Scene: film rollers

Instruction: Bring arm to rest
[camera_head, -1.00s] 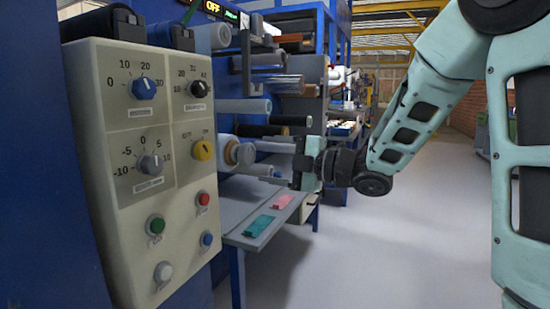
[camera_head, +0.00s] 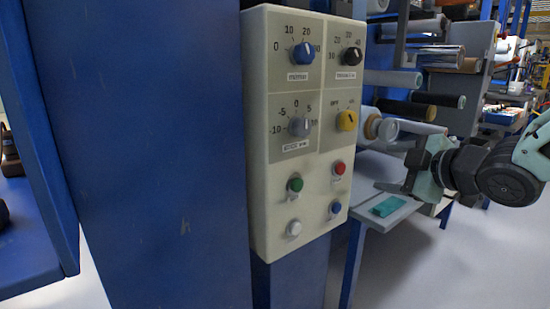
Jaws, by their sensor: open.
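My gripper (camera_head: 393,166) is at the right of the view, pointing left. Its two dark fingers are apart, with nothing seen between them. The lower finger shows just above a teal flat piece (camera_head: 388,206) on a grey side table (camera_head: 400,213); I cannot tell the exact height. My pale green arm runs out of the picture at the right edge.
A cream control panel (camera_head: 268,215) with knobs and buttons stands left of my gripper on a blue column (camera_head: 160,160). Film rollers (camera_head: 432,99) stick out behind my gripper. Blue shelving (camera_head: 45,258) is at far left. Grey floor (camera_head: 470,260) is clear at lower right.

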